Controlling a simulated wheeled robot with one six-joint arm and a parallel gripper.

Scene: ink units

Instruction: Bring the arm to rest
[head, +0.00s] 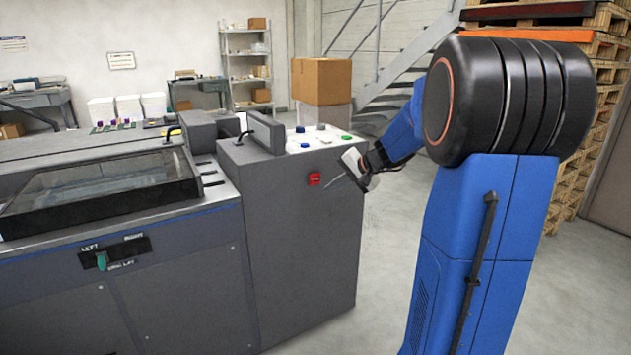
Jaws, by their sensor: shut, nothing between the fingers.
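My gripper (339,175) is at the end of my blue arm, in the middle of the head view. It is small and seen from the side, with thin fingers pointing left. It is shut with nothing between the fingers. It is by the right end of the grey machine's control cabinet (290,250), near a red switch (314,179) on the cabinet's front. I cannot tell how far the fingers are from the cabinet.
The grey machine (170,290) fills the left, with a lidded window and a green-handled selector (102,261) marked LEFT and RIGHT. Buttons sit on the cabinet top. A cardboard box (321,81) and stacked pallets (605,90) stand behind. Floor right of the cabinet is clear.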

